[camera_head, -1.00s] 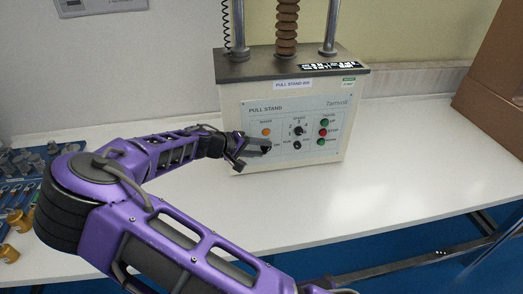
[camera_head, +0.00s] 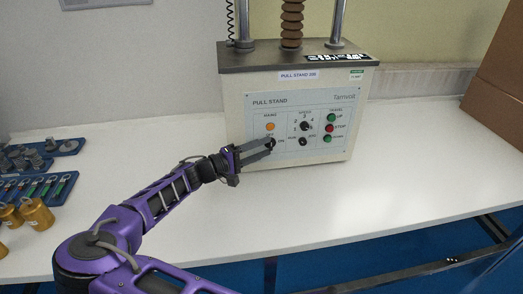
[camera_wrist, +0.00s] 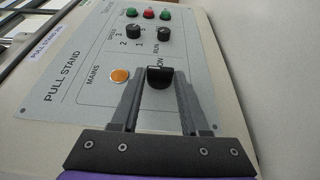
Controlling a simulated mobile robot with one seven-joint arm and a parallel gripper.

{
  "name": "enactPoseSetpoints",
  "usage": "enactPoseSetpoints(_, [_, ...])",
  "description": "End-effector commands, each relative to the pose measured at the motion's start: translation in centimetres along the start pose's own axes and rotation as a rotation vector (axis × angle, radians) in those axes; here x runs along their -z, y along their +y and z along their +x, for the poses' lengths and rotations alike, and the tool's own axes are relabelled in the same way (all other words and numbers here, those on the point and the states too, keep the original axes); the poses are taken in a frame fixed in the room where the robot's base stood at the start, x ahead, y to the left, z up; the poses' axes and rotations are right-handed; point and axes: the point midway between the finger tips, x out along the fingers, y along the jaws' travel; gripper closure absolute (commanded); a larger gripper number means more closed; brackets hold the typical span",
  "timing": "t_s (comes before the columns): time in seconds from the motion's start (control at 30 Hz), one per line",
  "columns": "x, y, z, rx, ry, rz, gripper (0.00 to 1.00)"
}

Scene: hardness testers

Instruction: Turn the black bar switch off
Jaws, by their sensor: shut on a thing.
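The black bar switch (camera_wrist: 160,78) is a dark knob on the pull stand's grey front panel (camera_wrist: 95,70), below the orange MAINS lamp in the head view. In the wrist view it sits between my two grey fingertips, with ON lettering just beyond it. My gripper (camera_head: 270,144) reaches the panel from the left and is shut on the switch. It also shows in the wrist view (camera_wrist: 157,85). The fingers partly hide the switch in the head view, and I cannot tell which mark its bar points to.
The panel also has the orange lamp (camera_head: 270,127), a speed knob (camera_head: 304,126), a smaller black knob (camera_head: 303,142) and green and red buttons (camera_head: 329,128). Tools and brass weights (camera_head: 36,213) lie at left. A cardboard box (camera_head: 495,85) stands at right. The white table (camera_head: 400,160) between is clear.

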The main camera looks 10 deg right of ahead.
Motion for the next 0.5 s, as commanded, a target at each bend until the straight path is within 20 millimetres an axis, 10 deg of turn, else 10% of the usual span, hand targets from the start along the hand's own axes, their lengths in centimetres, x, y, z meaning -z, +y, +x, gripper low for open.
enactPoseSetpoints(0.4, [-0.16, 0.02, 0.16, -0.008, -0.005, -0.005, 1.00])
enactPoseSetpoints(0.43, [-0.16, 0.02, 0.16, -0.008, -0.005, -0.005, 0.53])
enactPoseSetpoints(0.5, [-0.16, 0.01, 0.16, -0.008, -0.005, -0.005, 0.41])
